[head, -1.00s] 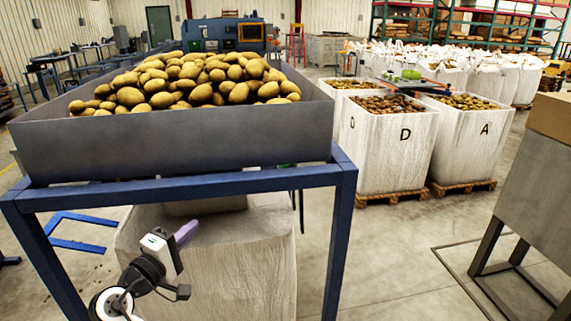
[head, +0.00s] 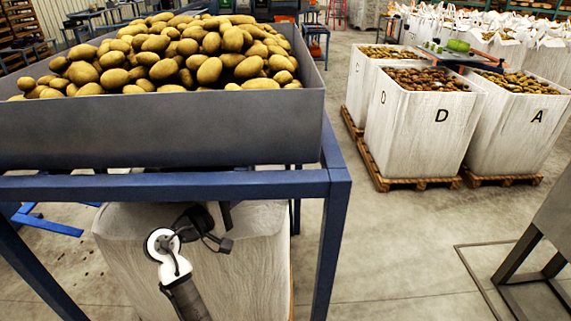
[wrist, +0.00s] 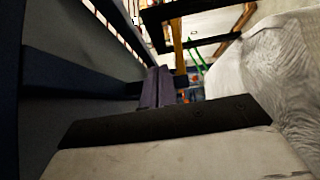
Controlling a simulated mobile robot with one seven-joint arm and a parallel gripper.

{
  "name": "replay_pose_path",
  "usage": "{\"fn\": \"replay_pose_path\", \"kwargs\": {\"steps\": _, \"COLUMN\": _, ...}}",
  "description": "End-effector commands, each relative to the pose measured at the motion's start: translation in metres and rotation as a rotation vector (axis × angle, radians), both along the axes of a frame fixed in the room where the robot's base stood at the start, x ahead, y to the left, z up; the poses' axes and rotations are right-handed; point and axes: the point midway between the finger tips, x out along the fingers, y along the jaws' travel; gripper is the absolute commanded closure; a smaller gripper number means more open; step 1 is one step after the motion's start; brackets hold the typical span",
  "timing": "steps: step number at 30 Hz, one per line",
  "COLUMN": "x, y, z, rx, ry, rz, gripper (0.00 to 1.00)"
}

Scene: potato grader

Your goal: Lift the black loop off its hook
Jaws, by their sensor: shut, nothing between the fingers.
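My gripper (wrist: 157,82) shows in the wrist view as two purple-grey fingers pressed together, with nothing between them. In the head view my arm rises in front of a white sack under the hopper stand, and the fingers cannot be made out there. I cannot identify the black loop or its hook for certain in either view. In the wrist view a dark bar (wrist: 213,43) and a brownish upright strip (wrist: 177,45) lie beyond the fingertips; I cannot tell whether they belong to the loop.
A grey hopper (head: 165,128) full of potatoes sits on a blue stand (head: 337,190) above my arm. The white sack (head: 255,255) stands close behind the arm; pale woven material (wrist: 275,70) fills the wrist view's right. Sacks marked D (head: 415,145) and A (head: 510,135) stand farther right, beyond open floor.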

Motion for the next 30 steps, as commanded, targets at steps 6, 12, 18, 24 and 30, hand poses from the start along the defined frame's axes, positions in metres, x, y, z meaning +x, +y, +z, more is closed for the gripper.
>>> {"fn": "replay_pose_path", "kwargs": {"steps": 6, "x": 0.009, "y": -0.009, "z": 0.002, "rx": 0.000, "ry": 0.001, "rz": -0.001, "gripper": 1.00}}
{"fn": "replay_pose_path", "kwargs": {"steps": 12, "x": 0.034, "y": -0.035, "z": 0.005, "rx": 0.000, "ry": 0.001, "rz": -0.002, "gripper": 1.00}}
{"fn": "replay_pose_path", "kwargs": {"steps": 18, "x": 0.058, "y": -0.058, "z": 0.005, "rx": -0.001, "ry": 0.001, "rz": -0.001, "gripper": 1.00}}
{"fn": "replay_pose_path", "kwargs": {"steps": 24, "x": 0.069, "y": -0.069, "z": 0.004, "rx": 0.001, "ry": 0.000, "rz": 0.001, "gripper": 1.00}}
{"fn": "replay_pose_path", "kwargs": {"steps": 30, "x": 0.071, "y": -0.071, "z": 0.003, "rx": 0.001, "ry": 0.000, "rz": 0.001, "gripper": 1.00}}
